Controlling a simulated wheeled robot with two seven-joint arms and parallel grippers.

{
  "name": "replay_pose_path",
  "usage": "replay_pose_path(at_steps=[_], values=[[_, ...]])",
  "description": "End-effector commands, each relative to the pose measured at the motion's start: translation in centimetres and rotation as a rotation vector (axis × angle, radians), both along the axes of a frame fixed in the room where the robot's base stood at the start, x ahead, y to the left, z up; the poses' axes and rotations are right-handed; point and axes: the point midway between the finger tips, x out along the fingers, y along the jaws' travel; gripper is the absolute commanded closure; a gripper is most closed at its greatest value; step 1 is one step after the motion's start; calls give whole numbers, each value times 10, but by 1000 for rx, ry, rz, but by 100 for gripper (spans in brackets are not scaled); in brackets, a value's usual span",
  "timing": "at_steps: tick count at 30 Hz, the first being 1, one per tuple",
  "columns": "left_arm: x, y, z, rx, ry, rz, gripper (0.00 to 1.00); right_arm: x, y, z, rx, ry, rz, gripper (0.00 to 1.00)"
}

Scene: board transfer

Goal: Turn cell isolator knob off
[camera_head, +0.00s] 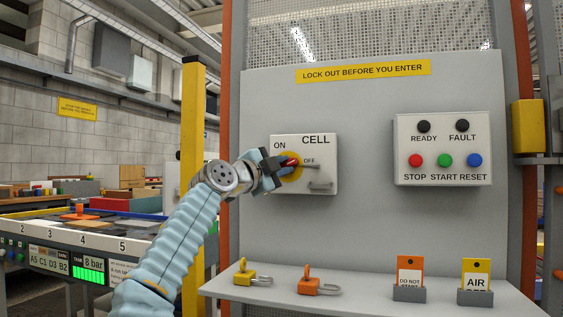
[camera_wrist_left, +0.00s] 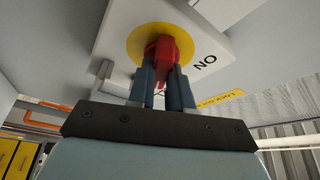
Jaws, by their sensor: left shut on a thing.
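The cell isolator is a pale box (camera_head: 322,180) marked CELL, ON and OFF, mounted on the grey panel. Its red knob (camera_head: 290,162) sits on a yellow disc (camera_head: 292,174). My left gripper (camera_head: 283,163) is at the knob, and its fingers hide part of it. In the left wrist view the left gripper (camera_wrist_left: 163,85) is shut on the red knob (camera_wrist_left: 163,50), one finger on each side. In the head view the knob's visible end points right, toward the OFF mark. A grey hasp (camera_head: 320,184) is at the box's lower right. My right gripper is not in view.
A button box (camera_head: 444,150) is to the right on the panel. A shelf (camera_head: 370,295) below holds a yellow padlock (camera_head: 251,275), an orange padlock (camera_head: 316,283) and two tags in holders, one orange (camera_head: 410,268) and one yellow (camera_head: 476,272). A yellow post (camera_head: 193,130) stands behind my left arm.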

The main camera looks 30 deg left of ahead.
Motion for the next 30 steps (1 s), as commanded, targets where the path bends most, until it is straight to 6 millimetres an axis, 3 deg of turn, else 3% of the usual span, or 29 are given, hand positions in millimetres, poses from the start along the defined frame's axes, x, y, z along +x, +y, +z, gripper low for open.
replay_pose_path(at_steps=[3,15,30], values=[[0,0,5,101,25,0,100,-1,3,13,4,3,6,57],[0,-1,4,360,87,-2,100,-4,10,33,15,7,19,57],[0,-1,1,448,109,-3,100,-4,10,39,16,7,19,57]])
